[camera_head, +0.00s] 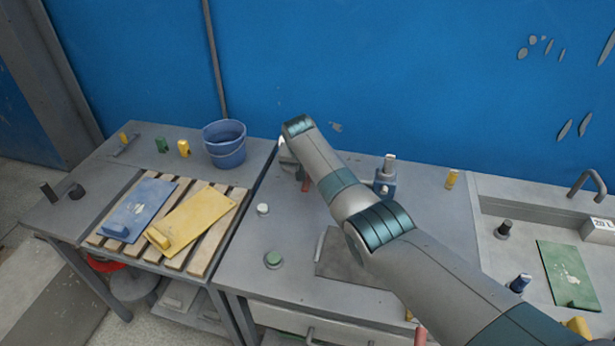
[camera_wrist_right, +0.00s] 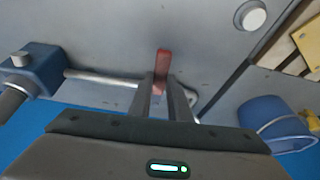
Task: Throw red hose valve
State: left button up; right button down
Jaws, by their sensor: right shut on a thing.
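The red valve handle (camera_wrist_right: 162,62) stands upright between the fingers of my right gripper (camera_wrist_right: 165,95) in the right wrist view. The gripper is shut on it. A grey pipe (camera_wrist_right: 100,80) runs from a blue block (camera_wrist_right: 30,68) towards the valve. In the head view, a small red piece of the handle (camera_head: 306,185) shows under my right arm, beside the wrist. The fingertips are mostly hidden there by my arm. The blue block (camera_head: 384,184) shows to the right of the arm. My left gripper is in neither view.
A blue bucket (camera_head: 224,152) stands left of the gripper, by the wall. A slatted pallet (camera_head: 204,262) holds a blue panel (camera_head: 142,207) and a yellow panel (camera_head: 195,217). A grey sink (camera_head: 489,205) is at the right. The blue wall (camera_head: 330,60) is close behind.

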jog(key=shift+w+a+r+m, duration=0.1)
jog(key=shift+a+m, duration=0.2)
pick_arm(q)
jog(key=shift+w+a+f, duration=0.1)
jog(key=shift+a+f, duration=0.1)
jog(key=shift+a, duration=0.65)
pick_arm(e)
jog(key=c, duration=1.6)
grip_release()
jog(key=shift+a, duration=0.1)
jog(key=shift+c, duration=0.2)
